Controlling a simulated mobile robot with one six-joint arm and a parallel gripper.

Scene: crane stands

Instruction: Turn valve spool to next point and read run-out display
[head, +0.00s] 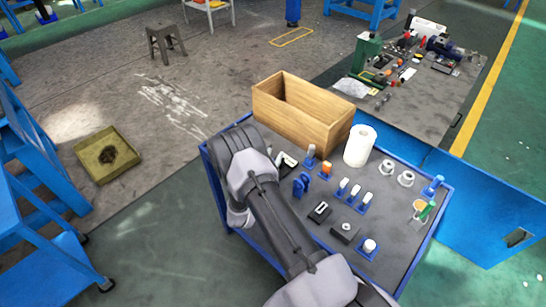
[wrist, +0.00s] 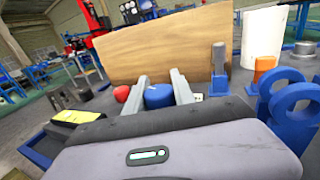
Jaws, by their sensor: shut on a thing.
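My gripper (wrist: 160,88) shows in the wrist view, its two grey fingers on either side of a rounded blue piece (wrist: 158,97). It is shut on this blue piece, in front of the wooden box. A small red round part (wrist: 122,93) is just left of the left finger. A yellow and black device (wrist: 75,117) lies further left; I cannot read anything on it. I cannot make out the valve spool or the run-out display for sure. In the head view my arm hides the gripper and the blue piece.
A wooden box (head: 290,120) stands at the bench's (head: 395,245) back edge; it also shows in the wrist view (wrist: 160,45). A white roll (head: 359,146), blue rings (head: 301,184) and several small parts on blue holders stand right of my arm. The bench's front right has bare room.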

